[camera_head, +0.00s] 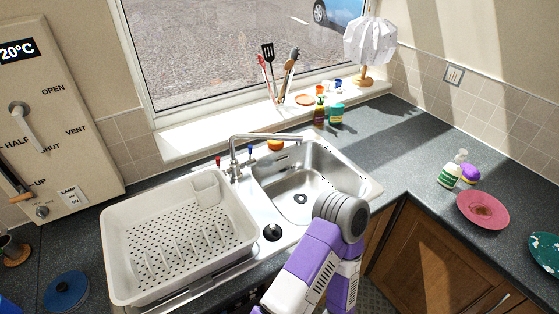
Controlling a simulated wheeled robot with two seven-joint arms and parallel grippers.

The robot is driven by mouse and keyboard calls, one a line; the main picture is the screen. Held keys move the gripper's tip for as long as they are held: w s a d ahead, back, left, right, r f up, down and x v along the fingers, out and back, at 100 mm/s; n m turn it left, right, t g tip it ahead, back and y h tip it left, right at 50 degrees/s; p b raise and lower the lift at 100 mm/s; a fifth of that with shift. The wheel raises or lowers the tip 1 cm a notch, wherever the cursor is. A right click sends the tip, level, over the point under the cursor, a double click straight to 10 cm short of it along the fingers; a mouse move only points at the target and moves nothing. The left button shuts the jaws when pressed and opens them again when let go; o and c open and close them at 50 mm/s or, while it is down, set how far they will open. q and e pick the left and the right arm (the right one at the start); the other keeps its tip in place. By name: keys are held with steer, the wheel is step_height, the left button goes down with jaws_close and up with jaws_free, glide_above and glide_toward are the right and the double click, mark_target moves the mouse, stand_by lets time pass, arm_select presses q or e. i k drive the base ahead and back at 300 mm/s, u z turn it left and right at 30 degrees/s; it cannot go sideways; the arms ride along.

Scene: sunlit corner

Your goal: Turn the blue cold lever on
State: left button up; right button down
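The blue cold lever (250,149) is a small blue-topped handle at the right side of the tap's base. The red lever (218,161) stands on the left side of the base. Both look roughly upright, but they are too small to read their exact angle. The silver tap (235,155) has its spout reaching right over the steel sink (301,199). A purple and white arm of mine with a grey joint rises at the bottom, in front of the sink and well short of the levers. Neither gripper shows.
A white dish rack (117,238) fills the left drainer, close to the tap. An orange item (275,144) sits behind the sink. Bottles (319,113), a lamp (371,48) and utensils (267,62) line the window side. A pink plate (483,211) lies right. The sink basin is empty.

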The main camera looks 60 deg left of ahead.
mark_target(250, 162)
steer(key=z, duration=0.6)
steer(key=i, duration=1)
steer(key=u, duration=3.5)
steer(key=i, duration=0.5)
steer(key=z, duration=0.05)
steer(key=k, duration=0.5)
